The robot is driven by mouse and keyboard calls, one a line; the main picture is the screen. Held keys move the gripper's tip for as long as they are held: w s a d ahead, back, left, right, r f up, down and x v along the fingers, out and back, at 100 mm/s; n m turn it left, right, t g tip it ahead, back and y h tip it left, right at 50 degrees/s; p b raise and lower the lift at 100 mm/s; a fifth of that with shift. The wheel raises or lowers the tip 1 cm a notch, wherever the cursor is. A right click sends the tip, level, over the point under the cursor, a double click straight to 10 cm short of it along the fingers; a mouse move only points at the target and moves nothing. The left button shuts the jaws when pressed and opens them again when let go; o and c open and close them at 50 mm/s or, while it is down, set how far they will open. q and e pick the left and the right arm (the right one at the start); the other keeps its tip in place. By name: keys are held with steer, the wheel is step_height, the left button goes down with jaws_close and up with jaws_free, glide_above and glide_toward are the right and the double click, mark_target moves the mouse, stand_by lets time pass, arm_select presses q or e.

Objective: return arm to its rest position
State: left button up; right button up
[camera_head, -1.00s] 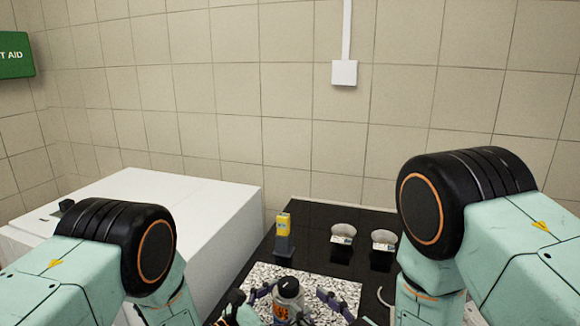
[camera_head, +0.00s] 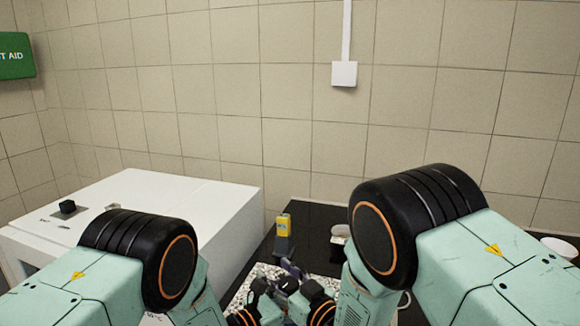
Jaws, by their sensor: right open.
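My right gripper (camera_head: 293,268) is at the bottom centre, small and dark, with its jaws open and no object visible between them. My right arm comes in from the right, and its big black elbow joint covers part of the counter. My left gripper (camera_head: 261,287) is low and just left of it, close to the right one in the picture. Its jaws are too small and crowded to read. Both are seen against the speckled slab (camera_head: 236,297), and I cannot tell whether either touches it.
A yellow-topped grey device (camera_head: 284,228) stands on the black counter (camera_head: 312,215) behind the slab. A white bowl (camera_head: 340,232) is partly hidden by my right arm; another white rim (camera_head: 560,248) shows at far right. A large white machine (camera_head: 150,205) stands left. A tiled wall closes the back.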

arm_select(q)
steer(key=shift+a, duration=0.1)
arm_select(e)
steer(key=shift+s+a+n+g+y, duration=0.3)
steer(key=shift+n+g+y, duration=0.85)
steer(key=shift+g, duration=0.45)
steer(key=shift+s+a+n+g+y, duration=0.25)
steer(key=shift+n+g+y, duration=0.75)
steer(key=shift+n+g, duration=0.45)
steer(key=shift+s+a+n+g+y, duration=0.25)
steer(key=shift+n+g+y, duration=0.85)
steer(key=shift+g, duration=0.65)
steer(key=shift+s, duration=0.15)
steer(key=shift+w+d+m+t+h, duration=0.15)
steer(key=shift+w+m+t+h, duration=0.15)
steer(key=shift+m+t+h, duration=0.9)
steer(key=shift+w+d+m+t+h, duration=0.35)
steer(key=shift+m+t, duration=0.5)
steer(key=shift+t, duration=0.75)
steer(key=shift+w+m+t+h, duration=0.2)
steer(key=shift+m+t+h, duration=0.8)
steer(key=shift+t, duration=0.4)
steer(key=shift+w, duration=0.1)
